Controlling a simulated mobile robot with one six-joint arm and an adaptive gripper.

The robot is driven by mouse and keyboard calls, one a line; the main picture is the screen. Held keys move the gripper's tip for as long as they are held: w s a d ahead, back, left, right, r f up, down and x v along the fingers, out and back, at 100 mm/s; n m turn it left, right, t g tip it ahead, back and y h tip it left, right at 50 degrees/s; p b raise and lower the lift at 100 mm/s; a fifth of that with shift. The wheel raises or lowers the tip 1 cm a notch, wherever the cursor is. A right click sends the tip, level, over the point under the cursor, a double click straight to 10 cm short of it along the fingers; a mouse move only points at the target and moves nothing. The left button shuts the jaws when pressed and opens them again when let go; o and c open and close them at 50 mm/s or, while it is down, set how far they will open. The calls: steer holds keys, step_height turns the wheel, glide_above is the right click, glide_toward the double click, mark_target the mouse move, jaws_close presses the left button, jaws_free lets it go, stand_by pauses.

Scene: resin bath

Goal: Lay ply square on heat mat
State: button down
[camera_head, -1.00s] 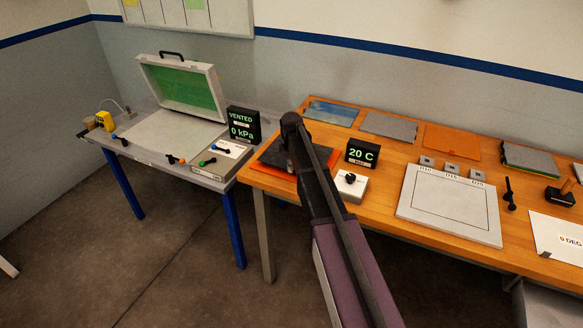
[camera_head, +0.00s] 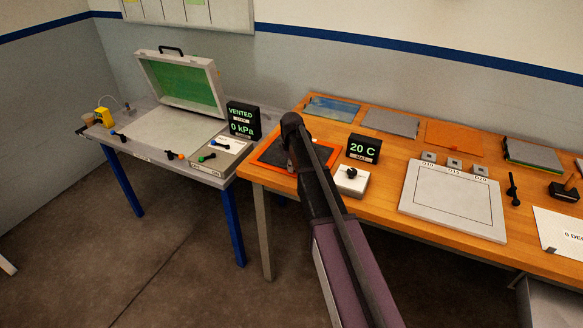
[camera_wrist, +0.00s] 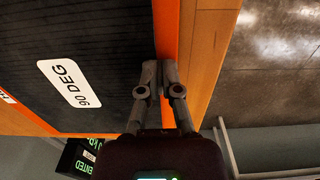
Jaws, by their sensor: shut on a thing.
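The ply square (camera_wrist: 80,60) is dark, with a white "90 DEG" label, and fills much of the wrist view. In the head view the ply square (camera_head: 273,151) lies flat over the orange heat mat (camera_head: 263,165), with an orange border showing around it. My gripper (camera_wrist: 160,68) is shut on the ply's edge, beside the mat's orange strip (camera_wrist: 169,30). In the head view my arm hides part of the ply and mat. Whether the ply fully touches the mat is hard to tell.
A 20 C display (camera_head: 363,149) and a knob box (camera_head: 351,181) stand just right of the mat. A white board (camera_head: 452,203) lies further right. The grey vacuum table (camera_head: 172,130) with its open lid (camera_head: 181,82) stands at left, across a gap.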

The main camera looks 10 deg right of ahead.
steer(key=shift+f, duration=0.2)
steer(key=c, duration=0.7)
jaws_free()
steer(key=shift+r, duration=0.2)
steer(key=shift+r+p, duration=3.35)
steer(key=shift+p, duration=0.1)
steer(key=shift+d, duration=0.1)
steer(key=s+m, duration=0.3)
steer(key=s, duration=0.6)
steer(key=s+m, duration=0.4)
steer(key=s, duration=0.6)
steer(key=s+m, duration=0.3)
steer(key=s, duration=0.7)
steer(key=shift+a+m, duration=0.25)
steer(key=shift+m, duration=0.05)
